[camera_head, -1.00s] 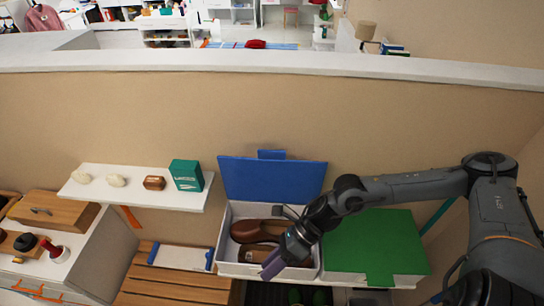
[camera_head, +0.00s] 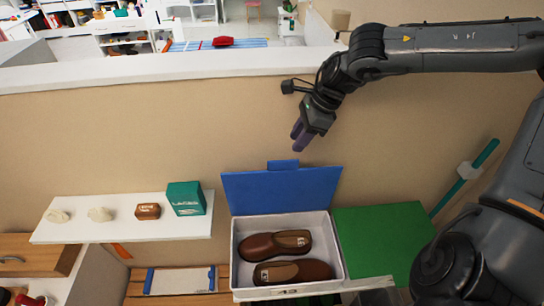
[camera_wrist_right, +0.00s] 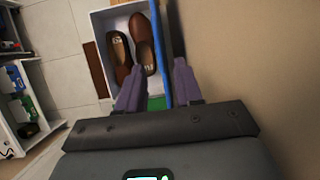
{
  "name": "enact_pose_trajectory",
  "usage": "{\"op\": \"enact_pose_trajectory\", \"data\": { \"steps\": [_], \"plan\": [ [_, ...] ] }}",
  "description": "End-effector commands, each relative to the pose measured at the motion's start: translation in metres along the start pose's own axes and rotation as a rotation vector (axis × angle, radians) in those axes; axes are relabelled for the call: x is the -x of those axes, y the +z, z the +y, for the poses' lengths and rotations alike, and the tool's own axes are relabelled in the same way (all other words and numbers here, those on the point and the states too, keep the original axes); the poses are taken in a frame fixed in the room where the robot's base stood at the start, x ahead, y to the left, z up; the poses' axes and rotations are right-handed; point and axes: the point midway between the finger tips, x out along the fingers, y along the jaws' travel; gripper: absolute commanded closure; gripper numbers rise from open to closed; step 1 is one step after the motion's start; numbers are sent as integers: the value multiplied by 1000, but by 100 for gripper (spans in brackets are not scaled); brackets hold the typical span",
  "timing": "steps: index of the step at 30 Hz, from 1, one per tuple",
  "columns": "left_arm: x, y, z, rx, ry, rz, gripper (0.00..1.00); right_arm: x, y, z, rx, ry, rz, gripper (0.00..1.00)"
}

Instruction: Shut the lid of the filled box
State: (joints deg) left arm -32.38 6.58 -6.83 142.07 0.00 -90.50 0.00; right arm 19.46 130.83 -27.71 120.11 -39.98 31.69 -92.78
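The white box (camera_head: 236,255) stands open with two brown shoes (camera_head: 275,245) (camera_head: 292,272) lying inside. Its blue lid (camera_head: 283,190) stands raised at the back edge, with a small tab (camera_head: 283,165) at its top. In the right wrist view the lid (camera_wrist_right: 161,50) shows nearly edge-on, lined up between my fingers, and the box (camera_wrist_right: 97,55) with the shoes lies beyond. My right gripper (camera_head: 298,140) points down just above the lid's tab, apparently clear of it. Its purple fingers (camera_wrist_right: 157,88) are apart and empty. My left gripper is not in view.
A green box (camera_head: 380,240) sits right of the white box. A white shelf (camera_head: 120,222) at left bears a teal box (camera_head: 186,198), a small brown block (camera_head: 148,211) and two pale lumps. The beige wall (camera_head: 130,130) rises close behind the lid.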

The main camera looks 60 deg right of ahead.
Motion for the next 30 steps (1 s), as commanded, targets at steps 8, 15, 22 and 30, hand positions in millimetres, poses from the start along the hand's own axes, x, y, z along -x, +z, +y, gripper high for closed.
{"op": "enact_pose_trajectory", "data": {
  "steps": [8,15,22,30],
  "plan": [
    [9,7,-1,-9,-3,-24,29,-38,0,2,-1,8,1,65],
    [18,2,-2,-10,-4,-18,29,-76,0,2,-2,6,1,65],
    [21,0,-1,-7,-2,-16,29,-96,0,1,-1,4,0,65],
    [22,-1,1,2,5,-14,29,-103,0,1,-1,2,0,65]
  ]
}}
